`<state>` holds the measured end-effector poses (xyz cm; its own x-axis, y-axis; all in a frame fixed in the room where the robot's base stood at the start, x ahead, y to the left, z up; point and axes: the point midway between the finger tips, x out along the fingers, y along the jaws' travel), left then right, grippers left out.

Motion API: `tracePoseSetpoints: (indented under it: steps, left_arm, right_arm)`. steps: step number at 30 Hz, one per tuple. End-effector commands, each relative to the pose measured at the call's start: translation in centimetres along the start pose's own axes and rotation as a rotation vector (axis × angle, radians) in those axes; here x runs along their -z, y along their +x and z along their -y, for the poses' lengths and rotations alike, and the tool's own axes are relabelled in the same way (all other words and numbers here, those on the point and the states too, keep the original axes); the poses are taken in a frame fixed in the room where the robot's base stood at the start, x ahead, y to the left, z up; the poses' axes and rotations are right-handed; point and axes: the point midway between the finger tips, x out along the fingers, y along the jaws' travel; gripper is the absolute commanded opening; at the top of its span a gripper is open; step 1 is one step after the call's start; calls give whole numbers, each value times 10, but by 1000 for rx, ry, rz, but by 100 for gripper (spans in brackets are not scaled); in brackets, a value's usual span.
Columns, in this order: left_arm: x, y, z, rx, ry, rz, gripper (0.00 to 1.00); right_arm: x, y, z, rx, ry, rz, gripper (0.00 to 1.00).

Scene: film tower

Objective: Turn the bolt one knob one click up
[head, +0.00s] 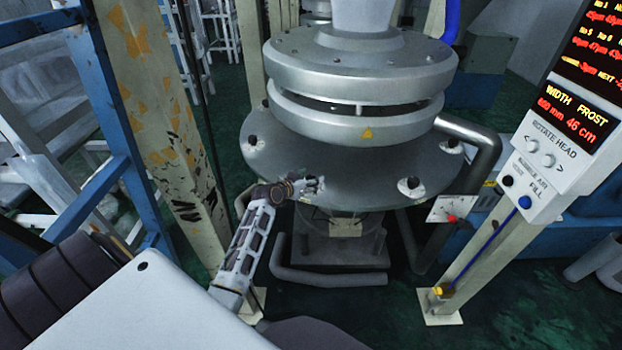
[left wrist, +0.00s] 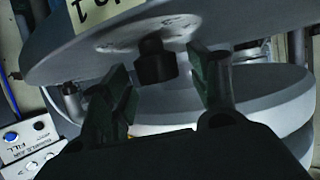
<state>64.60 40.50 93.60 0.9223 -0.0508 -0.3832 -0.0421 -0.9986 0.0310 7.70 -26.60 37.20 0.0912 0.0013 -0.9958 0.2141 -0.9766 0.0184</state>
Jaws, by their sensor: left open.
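The bolt one knob is a dark knob (left wrist: 152,62) on the rim of the round grey die plate (head: 350,170). In the left wrist view it sits between and slightly beyond my open fingers, beside a pale label with a "1" (left wrist: 88,14). I cannot tell any contact with the fingers. My right gripper is not in view.
Other dark knobs on pale plates stand on the rim: one at left (head: 252,140), one at front right (head: 411,185). A control panel (head: 545,165) on a post is at the right. A yellow pillar (head: 165,110) stands left, near my left arm.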

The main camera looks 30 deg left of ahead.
Motion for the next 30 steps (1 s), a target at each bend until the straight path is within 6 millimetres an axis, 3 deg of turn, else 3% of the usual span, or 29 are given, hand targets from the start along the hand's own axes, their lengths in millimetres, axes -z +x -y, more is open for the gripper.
tracePoseSetpoints:
  steps: [6,17,28,30]
  left_arm:
    - [1,10,0,0,1,-1,60]
    - [0,12,0,0,1,0,60]
    - [0,12,0,0,1,0,16]
    - [0,12,0,0,1,0,14]
  right_arm:
    - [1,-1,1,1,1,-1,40]
    - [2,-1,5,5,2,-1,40]
    - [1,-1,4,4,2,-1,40]
    - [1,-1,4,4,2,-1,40]
